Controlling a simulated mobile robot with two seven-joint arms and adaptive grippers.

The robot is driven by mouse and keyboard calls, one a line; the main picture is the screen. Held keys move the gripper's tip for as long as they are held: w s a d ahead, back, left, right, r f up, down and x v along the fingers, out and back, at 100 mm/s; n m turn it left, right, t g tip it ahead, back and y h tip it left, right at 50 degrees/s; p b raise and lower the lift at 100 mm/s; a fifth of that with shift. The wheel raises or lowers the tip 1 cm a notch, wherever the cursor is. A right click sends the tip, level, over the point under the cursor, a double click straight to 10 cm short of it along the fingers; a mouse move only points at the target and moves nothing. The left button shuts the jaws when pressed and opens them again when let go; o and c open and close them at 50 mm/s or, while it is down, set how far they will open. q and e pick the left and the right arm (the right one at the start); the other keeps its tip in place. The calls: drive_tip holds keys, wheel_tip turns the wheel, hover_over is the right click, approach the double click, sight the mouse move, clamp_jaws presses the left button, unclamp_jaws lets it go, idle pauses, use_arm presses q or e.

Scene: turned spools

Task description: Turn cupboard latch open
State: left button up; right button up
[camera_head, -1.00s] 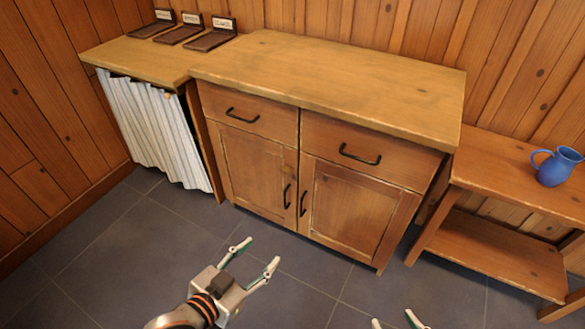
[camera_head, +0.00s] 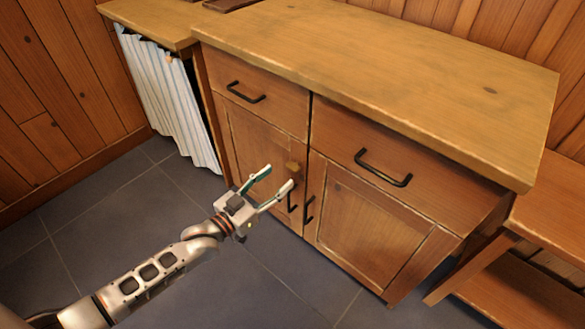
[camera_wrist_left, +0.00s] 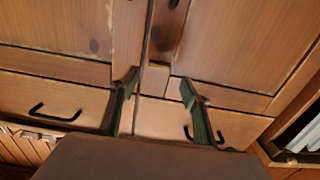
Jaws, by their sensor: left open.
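The cupboard (camera_head: 375,215) has two doors below two drawers. The latch (camera_head: 293,167) is a small wooden piece near the top of the left door's inner edge. In the left wrist view the latch (camera_wrist_left: 154,79) shows as a small block by the gap between the doors, framed by my fingers. Its exact turn is hard to tell. My left gripper (camera_head: 279,176) is open and empty in front of the left door, its fingertips close to the latch; contact cannot be told. It also shows in the left wrist view (camera_wrist_left: 158,92). My right gripper is out of view.
Black drawer handles (camera_head: 384,168) stick out above. A striped curtain (camera_head: 170,95) hangs at the left, and a low wooden shelf (camera_head: 545,215) stands at the right. The tiled floor (camera_head: 110,225) is clear.

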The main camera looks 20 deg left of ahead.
sight(290, 168)
use_arm(q)
drive_tip(key=x, duration=0.3)
drive_tip(key=b+x, duration=0.1)
drive_tip(key=shift+w+d+f, duration=0.15)
drive_tip(key=shift+w+f, duration=0.15)
drive_tip(key=shift+w+d+r, duration=0.2)
drive_tip(key=shift+w, duration=0.4)
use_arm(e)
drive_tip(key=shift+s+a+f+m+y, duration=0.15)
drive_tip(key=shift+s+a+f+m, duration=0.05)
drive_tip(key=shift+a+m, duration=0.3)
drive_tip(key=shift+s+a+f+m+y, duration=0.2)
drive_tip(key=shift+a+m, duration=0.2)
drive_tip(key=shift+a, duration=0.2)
use_arm(q)
drive_tip(key=c, duration=1.1)
